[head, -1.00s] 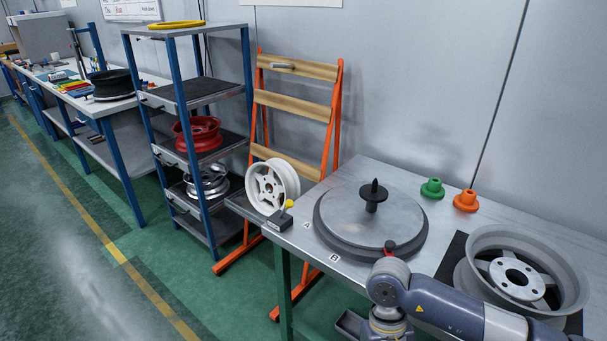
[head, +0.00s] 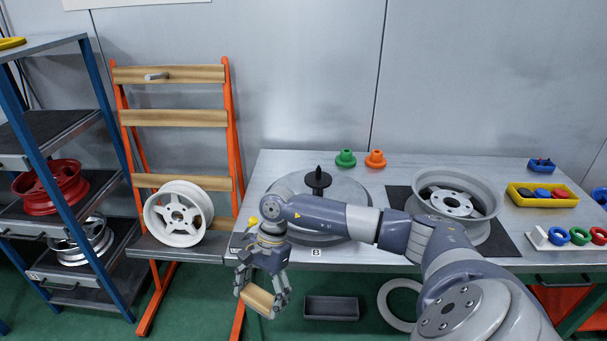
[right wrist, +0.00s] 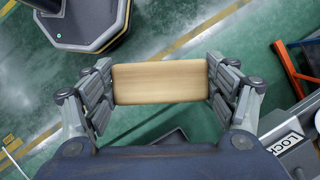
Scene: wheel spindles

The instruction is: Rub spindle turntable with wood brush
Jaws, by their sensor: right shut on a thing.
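The spindle turntable (head: 345,220) is a round grey disc with a dark upright spindle (head: 318,181) at its middle, on the metal workbench. My right arm covers part of it. My right gripper (head: 263,297) hangs in front of the bench's left front edge, below the top. It is shut on the wood brush (head: 257,300), a light wooden block. In the right wrist view the brush (right wrist: 160,82) sits between both fingers over the green floor; its bristles are not visible. My left gripper is not in view.
A grey wheel (head: 455,200) lies on a dark mat right of the turntable. A yellow bin (head: 543,197) is at the right. An orange rack with a white wheel (head: 178,213) stands left of the bench.

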